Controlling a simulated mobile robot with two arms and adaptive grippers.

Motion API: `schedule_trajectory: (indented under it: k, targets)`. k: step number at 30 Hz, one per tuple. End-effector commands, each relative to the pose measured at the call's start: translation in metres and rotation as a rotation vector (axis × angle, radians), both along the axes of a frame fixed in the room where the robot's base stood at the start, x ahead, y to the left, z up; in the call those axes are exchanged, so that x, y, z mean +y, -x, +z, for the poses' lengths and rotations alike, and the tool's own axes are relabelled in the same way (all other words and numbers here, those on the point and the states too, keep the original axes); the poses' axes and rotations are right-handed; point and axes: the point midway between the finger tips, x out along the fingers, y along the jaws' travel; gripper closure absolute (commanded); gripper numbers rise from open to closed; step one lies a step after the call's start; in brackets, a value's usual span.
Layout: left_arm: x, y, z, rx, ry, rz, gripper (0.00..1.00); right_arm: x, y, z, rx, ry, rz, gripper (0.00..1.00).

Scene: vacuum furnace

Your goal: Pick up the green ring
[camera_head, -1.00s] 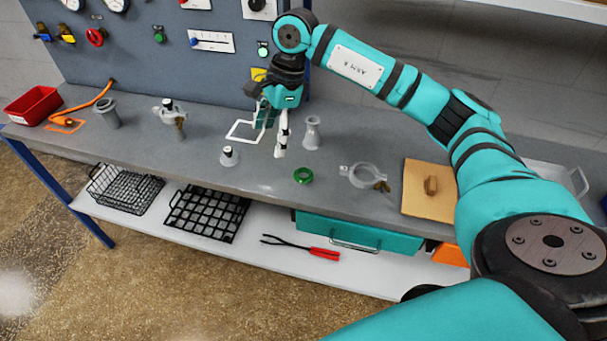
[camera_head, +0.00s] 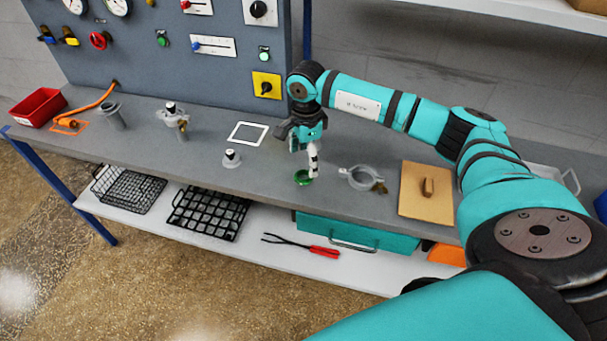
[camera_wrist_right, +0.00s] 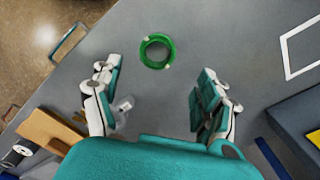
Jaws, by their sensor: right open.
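The green ring (camera_head: 303,178) lies flat on the grey workbench, near its front edge. In the right wrist view the green ring (camera_wrist_right: 157,51) shows whole, ahead of and between the two fingers. My right gripper (camera_head: 308,164) points down just above and behind the ring in the head view. Its fingers are spread and hold nothing in the right wrist view (camera_wrist_right: 158,78). The ring is apart from both fingers there. My left gripper is not in view.
A grey clamp ring (camera_head: 362,177) lies right of the green ring, with a wooden board (camera_head: 426,190) beyond. A small grey-white fitting (camera_head: 231,159) stands to the left. A white square outline (camera_head: 248,133) marks the bench behind. The panel (camera_head: 190,60) rises at the back.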

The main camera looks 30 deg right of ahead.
Motion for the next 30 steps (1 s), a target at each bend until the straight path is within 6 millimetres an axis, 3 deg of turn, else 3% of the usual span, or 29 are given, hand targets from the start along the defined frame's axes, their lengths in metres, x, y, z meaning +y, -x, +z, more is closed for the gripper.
schedule_trajectory:
  k: [6,10,19,30]
  targets:
    - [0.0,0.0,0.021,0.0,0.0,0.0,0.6,0.008,0.006,-0.027,0.007,-0.002,0.001,0.23]
    - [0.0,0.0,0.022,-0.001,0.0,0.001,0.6,0.008,0.005,-0.044,0.004,-0.001,0.0,0.23]
    - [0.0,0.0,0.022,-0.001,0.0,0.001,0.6,0.007,0.005,-0.051,0.001,-0.001,0.001,0.23]
    - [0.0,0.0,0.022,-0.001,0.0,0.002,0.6,0.007,0.005,-0.051,0.001,-0.001,0.0,0.69]
